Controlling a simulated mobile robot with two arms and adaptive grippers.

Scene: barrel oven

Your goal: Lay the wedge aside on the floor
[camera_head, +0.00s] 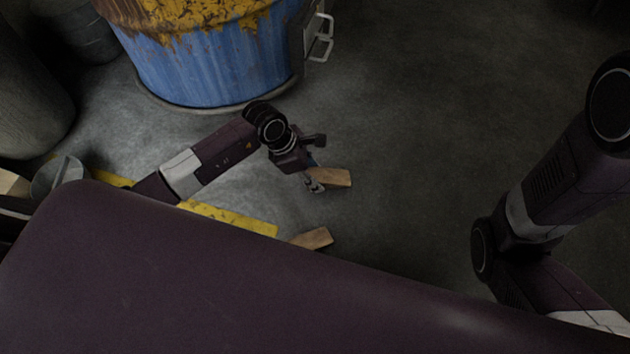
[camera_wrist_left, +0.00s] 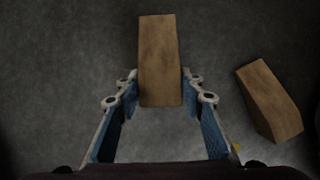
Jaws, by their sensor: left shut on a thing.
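A light brown wooden wedge (camera_head: 333,177) is between the fingertips of my left gripper (camera_head: 315,177), which is shut on it. In the left wrist view the held wedge (camera_wrist_left: 159,58) points straight out ahead from between the two blue-padded fingers (camera_wrist_left: 160,95). I cannot tell whether it touches the floor or hangs just above it. A second wooden wedge (camera_head: 313,239) lies on the floor nearer to me, partly hidden by my own body; it also shows at the right in the left wrist view (camera_wrist_left: 269,100), apart from the gripper. My right gripper is out of the picture.
A blue barrel (camera_head: 210,70) with a rusty yellow top and a pale handle (camera_head: 319,38) stands behind my left arm. A worn yellow floor stripe (camera_head: 232,219) runs under that arm. Grey round objects stand at the far left. The grey floor (camera_head: 430,130) right of the wedge is clear.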

